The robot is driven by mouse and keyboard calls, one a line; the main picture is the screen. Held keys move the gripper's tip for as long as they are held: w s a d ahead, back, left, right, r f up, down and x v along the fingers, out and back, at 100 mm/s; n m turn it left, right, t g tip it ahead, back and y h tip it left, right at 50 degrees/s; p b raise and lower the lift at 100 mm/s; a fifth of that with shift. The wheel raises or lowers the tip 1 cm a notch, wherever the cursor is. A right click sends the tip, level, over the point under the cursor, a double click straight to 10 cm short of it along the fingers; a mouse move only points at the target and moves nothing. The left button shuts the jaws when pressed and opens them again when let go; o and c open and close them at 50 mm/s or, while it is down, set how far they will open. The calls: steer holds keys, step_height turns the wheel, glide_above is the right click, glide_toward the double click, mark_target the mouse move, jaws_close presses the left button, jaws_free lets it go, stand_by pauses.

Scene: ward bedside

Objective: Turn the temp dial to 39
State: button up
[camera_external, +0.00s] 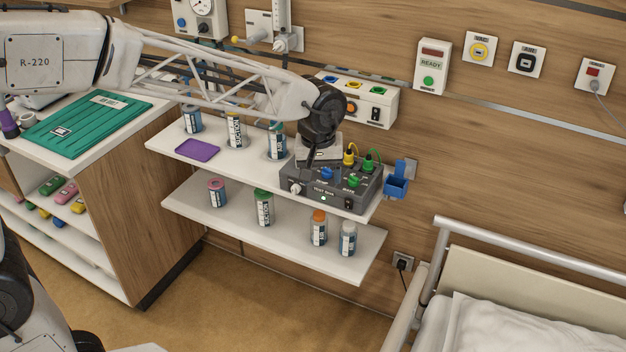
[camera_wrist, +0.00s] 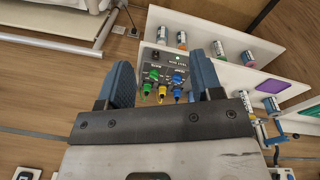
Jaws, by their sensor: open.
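My gripper (camera_external: 310,160) is above the left part of the box. In the wrist view its two blue fingers (camera_wrist: 162,80) are apart with nothing held between them. The box (camera_wrist: 168,58) shows beyond the fingers, with colored knobs and plugs in the gap.
Several labelled bottles (camera_external: 236,130) and a purple tray (camera_external: 197,150) share the upper shelf (camera_external: 168,138). More bottles stand on the lower shelf (camera_external: 285,245). A blue holder (camera_external: 396,187) is right of the box. A white wall panel (camera_external: 357,100) is behind it. A bed rail (camera_external: 520,245) is at right.

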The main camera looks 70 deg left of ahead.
steer(key=w+a+f+n, duration=0.3)
steer(key=w+a, duration=0.1)
steer(key=a, duration=0.3)
steer(key=w+a+f+n, duration=0.2)
steer(key=w+a, duration=0.1)
steer(key=a, duration=0.3)
steer(key=n+g, duration=0.1)
steer(key=n, duration=0.4)
glide_above(327, 172)
steer(key=a, duration=0.1)
step_height(327, 172, down, 8)
steer(key=shift+f, duration=0.15)
steer(key=shift+f, duration=3.9)
steer(key=c, duration=0.9)
